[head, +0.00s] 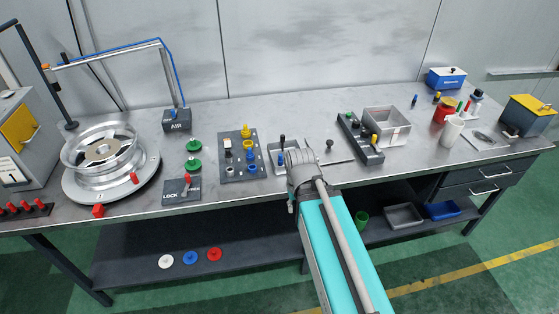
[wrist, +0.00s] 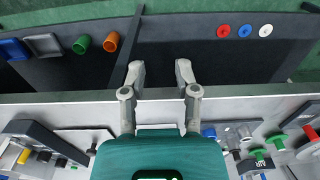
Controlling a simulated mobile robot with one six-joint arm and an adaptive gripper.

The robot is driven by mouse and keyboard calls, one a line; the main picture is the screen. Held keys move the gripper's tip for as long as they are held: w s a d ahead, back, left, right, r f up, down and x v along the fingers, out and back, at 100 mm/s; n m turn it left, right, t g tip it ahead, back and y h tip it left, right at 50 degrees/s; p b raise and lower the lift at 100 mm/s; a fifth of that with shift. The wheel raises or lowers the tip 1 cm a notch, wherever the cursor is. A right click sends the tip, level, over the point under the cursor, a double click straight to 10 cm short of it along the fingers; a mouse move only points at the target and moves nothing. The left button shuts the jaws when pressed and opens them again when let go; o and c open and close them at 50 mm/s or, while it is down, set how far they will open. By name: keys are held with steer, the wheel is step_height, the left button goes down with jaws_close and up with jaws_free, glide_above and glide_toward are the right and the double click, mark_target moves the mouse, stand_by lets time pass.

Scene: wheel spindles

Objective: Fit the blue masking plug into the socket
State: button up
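Several small blue pieces stand on the dark board (head: 258,170) in the head view, among them a blue piece (head: 251,156) at its right side. Another blue piece (head: 281,158) is in the small grey tray to the right. I cannot tell which is the masking plug or which hole is the socket. My gripper (wrist: 160,75) is open and empty in the wrist view, with its fingers apart over the bench's front edge. A blue piece (wrist: 208,132) shows just right of it there. In the head view my arm hides part of the bench beside the small tray.
A silver wheel (head: 101,146) sits on a turntable at the left, near the LOCK panel (head: 181,190). A black rack (head: 358,137) and metal bin (head: 388,124) stand at right. White, blue (head: 190,258) and red discs lie on the lower shelf. Bare bench lies behind the board.

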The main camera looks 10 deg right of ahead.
stand_by(0.3)
steer(key=shift+o, duration=1.5)
steer(key=shift+w+r, duration=0.1)
steer(key=shift+w, duration=0.1)
step_height(320, 180, up, 11)
steer(key=n+p, duration=1.1)
steer(key=n, duration=0.5)
glide_above(281, 155)
steer(key=shift+s, duration=0.1)
step_height(281, 155, down, 9)
steer(key=b, duration=0.8)
steer(key=shift+r, duration=0.2)
